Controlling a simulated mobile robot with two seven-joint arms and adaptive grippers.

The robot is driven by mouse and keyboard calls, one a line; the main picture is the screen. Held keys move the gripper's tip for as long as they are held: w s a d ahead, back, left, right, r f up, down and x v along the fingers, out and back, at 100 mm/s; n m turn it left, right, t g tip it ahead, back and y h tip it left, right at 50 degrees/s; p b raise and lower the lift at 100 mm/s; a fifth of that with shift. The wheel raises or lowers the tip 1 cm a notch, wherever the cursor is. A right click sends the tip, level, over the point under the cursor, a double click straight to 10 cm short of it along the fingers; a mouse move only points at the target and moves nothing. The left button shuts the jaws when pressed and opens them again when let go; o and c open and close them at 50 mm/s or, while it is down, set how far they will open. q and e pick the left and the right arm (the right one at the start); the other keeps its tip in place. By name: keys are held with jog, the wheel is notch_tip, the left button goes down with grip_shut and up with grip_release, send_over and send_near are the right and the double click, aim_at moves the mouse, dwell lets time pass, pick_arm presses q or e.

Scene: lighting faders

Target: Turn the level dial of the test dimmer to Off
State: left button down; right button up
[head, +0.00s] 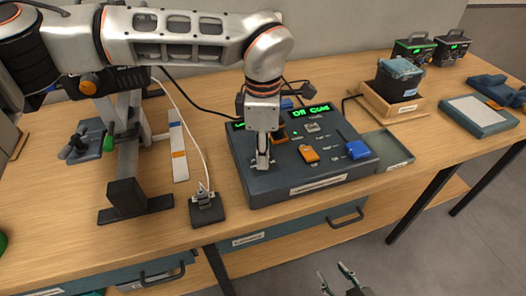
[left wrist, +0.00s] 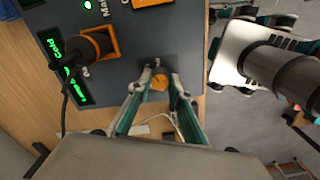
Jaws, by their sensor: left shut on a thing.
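The test dimmer appears to be the dark grey sloped console (head: 318,184) on the wooden table, with green displays (head: 311,110) along its back. The right display reads "Off" and "Cold"; the left one is mostly hidden behind my left arm. My left gripper (head: 262,165) points down at the console's front left corner. In the left wrist view its fingers (left wrist: 159,97) are shut on a small round orange-topped knob (left wrist: 159,83), which looks like the dial. Its marking cannot be read. My right gripper (head: 338,278) is open and empty, low in front of the table.
The console also carries an orange knob (head: 308,153), a blue knob (head: 357,150) and a black plug in an orange-framed socket (left wrist: 97,43). A small black block with a cable (head: 206,209) stands left of it. A green-grey tray (head: 388,148) lies to its right.

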pick_arm(q)
jog(key=n, duration=1.5)
jog(key=shift+b, duration=0.4)
jog(key=n, duration=0.8)
jog(key=shift+n, duration=0.3)
jog(key=n, duration=0.3)
jog(key=shift+n+b, duration=0.3)
jog(key=shift+b, duration=0.05)
jog(key=shift+n, duration=1.9)
